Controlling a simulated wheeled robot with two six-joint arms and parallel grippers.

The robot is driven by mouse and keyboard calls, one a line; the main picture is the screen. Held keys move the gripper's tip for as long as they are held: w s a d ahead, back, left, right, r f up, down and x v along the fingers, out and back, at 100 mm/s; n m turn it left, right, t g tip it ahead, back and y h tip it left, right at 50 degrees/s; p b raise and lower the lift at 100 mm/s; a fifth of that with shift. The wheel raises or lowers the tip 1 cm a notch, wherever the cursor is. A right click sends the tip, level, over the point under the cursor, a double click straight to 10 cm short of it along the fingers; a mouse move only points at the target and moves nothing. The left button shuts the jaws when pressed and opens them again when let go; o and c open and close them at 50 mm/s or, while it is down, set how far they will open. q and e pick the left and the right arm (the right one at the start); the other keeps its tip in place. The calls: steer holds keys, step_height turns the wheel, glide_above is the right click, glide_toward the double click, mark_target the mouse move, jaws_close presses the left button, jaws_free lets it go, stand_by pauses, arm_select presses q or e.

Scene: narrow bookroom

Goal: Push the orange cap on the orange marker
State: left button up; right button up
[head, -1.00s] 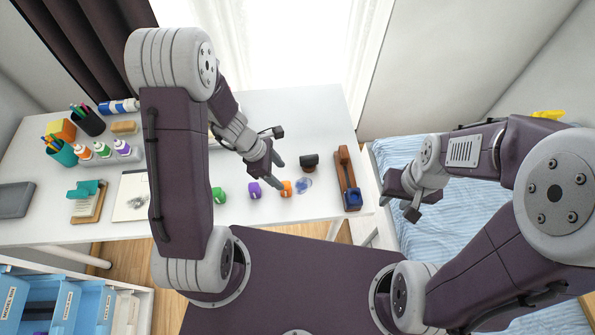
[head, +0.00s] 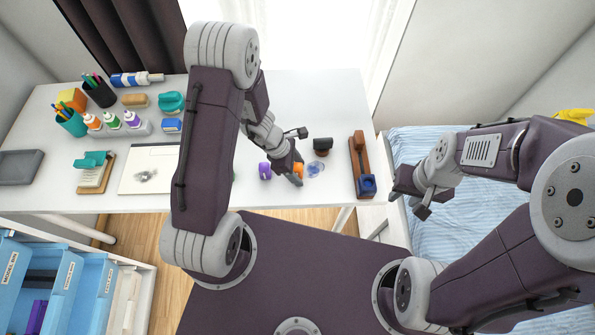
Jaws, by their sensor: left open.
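The orange cap (head: 299,168) stands on the white desk, right of the purple cap (head: 264,171). The orange marker (head: 92,121) stands upright in a grey holder (head: 142,129) at the desk's left, beside green and purple markers. My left gripper (head: 296,177) is open and low at the orange cap, partly covering it; whether its fingers touch the cap I cannot tell. My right gripper (head: 424,211) is over the bed side, away from the desk; its jaws are too small to read.
A dark stamp (head: 322,146) and a wooden stand with a blue part (head: 361,168) lie right of the orange cap. A sketch pad (head: 148,166), pen cups and a teal-topped clip pad (head: 95,172) are left. My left arm hides the desk's middle.

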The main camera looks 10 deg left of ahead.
mark_target(300, 166)
arm_select(q)
steer(key=shift+s+r, duration=0.1)
steer(key=shift+c, duration=0.6)
jaws_close()
steer(key=shift+r+p, duration=0.35)
steer(key=shift+r, duration=0.2)
step_height(300, 166, up, 3)
steer(key=shift+r+p, duration=0.1)
steer(key=shift+p, duration=0.7)
steer(key=s+d+r, duration=0.6)
steer(key=s+d, duration=0.2)
steer(key=shift+s+r, duration=0.15)
steer(key=shift+r, duration=0.2)
steer(key=shift+d, duration=0.1)
